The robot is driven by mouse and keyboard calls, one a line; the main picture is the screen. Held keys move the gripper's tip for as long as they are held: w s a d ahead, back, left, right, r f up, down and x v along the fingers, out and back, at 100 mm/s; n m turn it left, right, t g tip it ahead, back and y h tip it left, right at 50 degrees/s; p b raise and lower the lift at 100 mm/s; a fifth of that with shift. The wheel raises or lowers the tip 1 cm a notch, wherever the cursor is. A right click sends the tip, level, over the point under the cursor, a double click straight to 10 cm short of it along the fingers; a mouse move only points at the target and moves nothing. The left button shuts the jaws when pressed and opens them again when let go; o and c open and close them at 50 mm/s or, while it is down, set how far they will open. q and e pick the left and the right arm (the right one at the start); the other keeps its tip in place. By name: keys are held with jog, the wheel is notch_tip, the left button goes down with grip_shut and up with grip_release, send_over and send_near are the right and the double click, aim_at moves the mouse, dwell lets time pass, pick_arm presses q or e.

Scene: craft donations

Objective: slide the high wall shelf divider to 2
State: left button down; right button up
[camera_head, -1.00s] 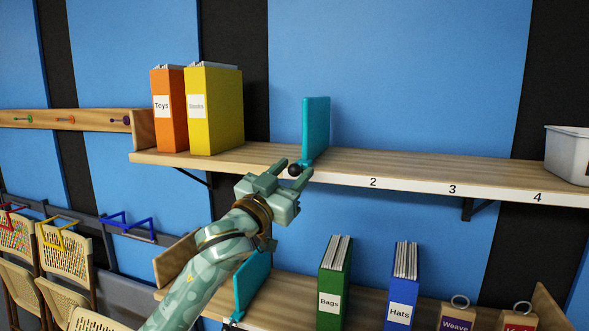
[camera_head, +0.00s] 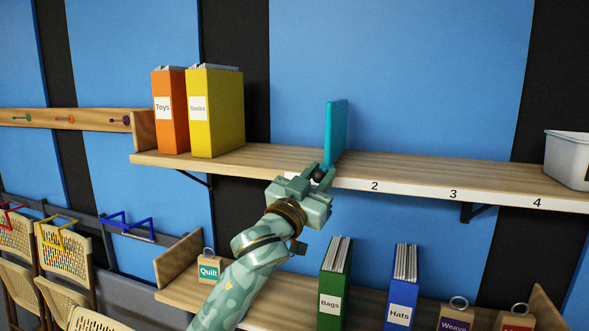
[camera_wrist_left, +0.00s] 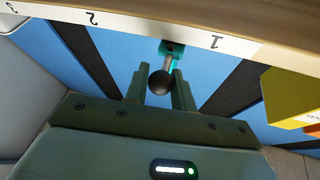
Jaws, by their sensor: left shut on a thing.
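The teal divider (camera_head: 336,132) stands upright on the high wall shelf (camera_head: 270,160), to the left of the number 2 (camera_head: 375,186). Its dark round knob (camera_head: 319,174) sticks out at the shelf's front edge. My left gripper (camera_head: 315,180) is shut on the knob, below and in front of the divider. In the left wrist view the knob (camera_wrist_left: 160,82) sits between the two fingers, on a rod from a teal bracket (camera_wrist_left: 172,47). There the bracket lies between the upside-down labels 1 (camera_wrist_left: 215,40) and 2 (camera_wrist_left: 90,18). My right gripper is not in view.
Orange (camera_head: 170,125) and yellow (camera_head: 215,125) binders stand at the shelf's left end, and a white bin (camera_head: 567,165) at its right. The shelf top between divider and bin is clear. The lower shelf holds green (camera_head: 335,285) and blue (camera_head: 402,290) binders.

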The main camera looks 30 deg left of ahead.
pick_arm(q)
jog(key=w+d, duration=0.1)
jog(key=d, duration=0.6)
jog(key=w+d, duration=0.1)
jog(key=d, duration=0.2)
jog(key=shift+w+d+f, duration=0.1)
jog(key=shift+w+d, duration=0.25)
jog(key=shift+s+a, duration=0.15)
jog(key=shift+a, duration=0.25)
jog(key=c, duration=1.2)
grip_release()
jog(key=shift+d, duration=0.1)
jog(key=shift+c, duration=0.2)
jog(key=shift+d, duration=0.1)
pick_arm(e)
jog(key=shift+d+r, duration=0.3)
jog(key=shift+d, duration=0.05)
pick_arm(q)
jog(key=shift+s, duration=0.1)
jog(key=b+v, duration=0.1)
jog(key=v, duration=1.5)
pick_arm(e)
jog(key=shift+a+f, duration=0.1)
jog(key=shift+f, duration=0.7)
